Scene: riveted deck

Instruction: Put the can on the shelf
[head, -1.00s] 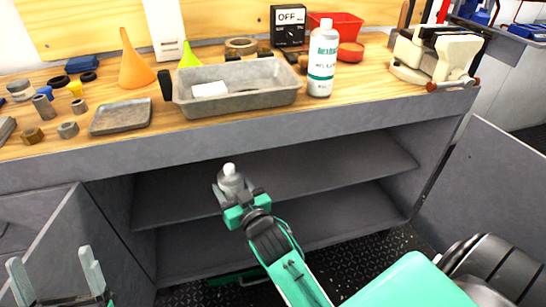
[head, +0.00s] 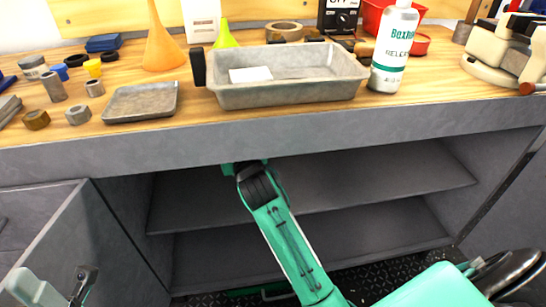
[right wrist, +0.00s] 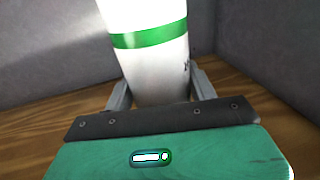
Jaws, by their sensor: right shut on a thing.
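The can (right wrist: 152,62) is white with a green band and fills the upper middle of the right wrist view. My right gripper (right wrist: 160,92) is shut on it, with a grey finger on either side. In the head view my right arm's green wrist reaches under the bench top's front edge, which hides the fingers and can. The shelf (head: 330,182) is a grey board inside the open cabinet under the bench. Whether the can touches it is not visible. My left gripper (head: 58,289) is at the lower left, partly cut off, its fingers apart and empty.
Grey doors stand open, the left one (head: 75,245) near my left gripper. The bench top overhangs the shelf. On it are a metal tray (head: 290,93), a similar white-and-green bottle (head: 393,55) and an orange funnel (head: 160,45). The visible shelf area is clear.

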